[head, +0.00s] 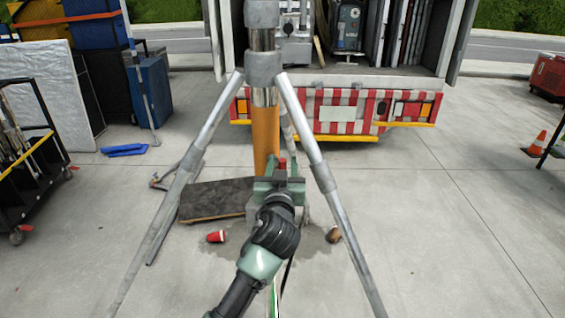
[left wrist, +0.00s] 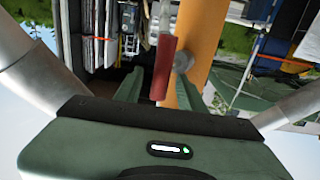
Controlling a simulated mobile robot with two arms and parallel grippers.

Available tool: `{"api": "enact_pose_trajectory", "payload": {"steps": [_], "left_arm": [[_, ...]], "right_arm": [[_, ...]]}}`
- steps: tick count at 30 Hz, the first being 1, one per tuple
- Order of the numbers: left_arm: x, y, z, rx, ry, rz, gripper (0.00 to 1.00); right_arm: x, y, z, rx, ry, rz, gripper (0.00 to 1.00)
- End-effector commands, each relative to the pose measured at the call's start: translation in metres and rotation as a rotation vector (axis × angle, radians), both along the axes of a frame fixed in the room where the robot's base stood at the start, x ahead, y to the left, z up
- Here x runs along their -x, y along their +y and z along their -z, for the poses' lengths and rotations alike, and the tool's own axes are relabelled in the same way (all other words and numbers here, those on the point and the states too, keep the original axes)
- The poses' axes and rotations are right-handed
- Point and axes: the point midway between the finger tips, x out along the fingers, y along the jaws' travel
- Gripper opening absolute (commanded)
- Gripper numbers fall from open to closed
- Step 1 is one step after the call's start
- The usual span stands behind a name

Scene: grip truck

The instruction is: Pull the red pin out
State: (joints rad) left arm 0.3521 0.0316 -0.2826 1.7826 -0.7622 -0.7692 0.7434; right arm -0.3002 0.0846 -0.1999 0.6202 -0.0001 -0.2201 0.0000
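A red pin (head: 282,163) sits at the lower part of an orange post (head: 264,130) that stands between the metal legs of a stand (head: 312,140). In the left wrist view the pin's red handle (left wrist: 163,68) is upright in front of the post. My left gripper (head: 279,170) is at the pin. Its two green fingers (left wrist: 157,88) stand apart with the red handle between them, and a gap shows on the left side. Contact on the right side is hard to tell. The pin's far end is hidden. My right gripper is not in view.
Stand legs spread on both sides of my left arm. A truck (head: 345,110) with an open back stands behind.

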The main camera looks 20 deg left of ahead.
Motion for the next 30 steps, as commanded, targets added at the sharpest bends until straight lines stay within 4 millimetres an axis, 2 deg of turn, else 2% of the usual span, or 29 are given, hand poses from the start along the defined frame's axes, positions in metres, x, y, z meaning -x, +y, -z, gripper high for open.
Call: {"api": "enact_pose_trajectory", "payload": {"steps": [5,6,10,30], "left_arm": [[-0.0003,0.0002,0.0006,0.000,0.000,0.000,0.40],[-0.0002,0.0001,0.0007,0.000,0.000,0.000,0.37],[-0.0001,0.0000,0.0008,0.000,0.001,0.000,0.01],[0.0001,-0.0001,0.0013,0.000,0.002,0.000,0.00]], "right_arm": [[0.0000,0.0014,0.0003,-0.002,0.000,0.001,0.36],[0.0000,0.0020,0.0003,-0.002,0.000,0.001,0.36],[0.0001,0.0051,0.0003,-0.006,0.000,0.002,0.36],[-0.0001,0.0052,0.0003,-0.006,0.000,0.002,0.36]]}}
